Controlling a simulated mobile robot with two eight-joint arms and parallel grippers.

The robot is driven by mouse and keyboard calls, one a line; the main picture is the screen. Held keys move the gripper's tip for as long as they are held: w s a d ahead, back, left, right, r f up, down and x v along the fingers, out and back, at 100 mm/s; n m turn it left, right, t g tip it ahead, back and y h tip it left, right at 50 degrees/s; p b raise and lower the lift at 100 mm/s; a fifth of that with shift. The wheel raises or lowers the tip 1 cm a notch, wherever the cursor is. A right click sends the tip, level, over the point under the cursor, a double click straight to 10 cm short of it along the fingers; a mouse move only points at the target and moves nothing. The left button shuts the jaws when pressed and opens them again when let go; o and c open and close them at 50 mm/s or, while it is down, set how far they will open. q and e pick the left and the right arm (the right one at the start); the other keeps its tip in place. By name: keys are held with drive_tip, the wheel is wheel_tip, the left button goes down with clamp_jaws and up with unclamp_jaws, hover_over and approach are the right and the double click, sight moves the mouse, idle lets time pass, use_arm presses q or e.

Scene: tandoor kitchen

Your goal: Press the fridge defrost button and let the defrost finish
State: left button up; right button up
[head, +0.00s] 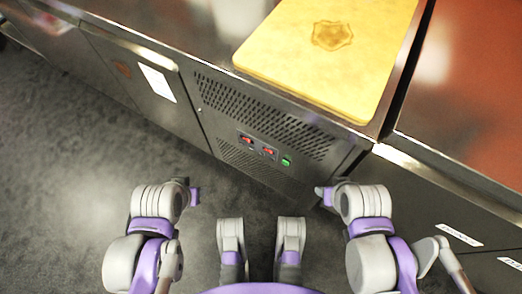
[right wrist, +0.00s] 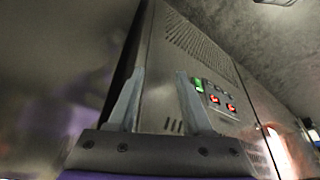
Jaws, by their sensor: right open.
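The fridge front (head: 222,118) has a control panel with two red-lit switches or displays (head: 270,152) and a small green-lit button (head: 286,162) at the right. I cannot read any marking that names the defrost button. In the right wrist view the panel shows turned over, with the green button (right wrist: 198,85) left of the red lights (right wrist: 231,107). My right gripper (right wrist: 160,76) is open and empty, apart from the panel, its right finger just left of the green button in that view. My left arm (head: 158,200) is at the left, clear of the fridge; its fingers cannot be made out.
A yellow board (head: 325,55) with a shield emblem lies on the steel counter above the panel. A door with a white sheet (head: 157,82) is to the left. Labelled fronts (head: 459,235) stand at the right. Grey floor (head: 70,200) is free at the left.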

drive_tip(key=shift+s, duration=0.1)
clamp_jaws()
idle(0.3)
idle(1.4)
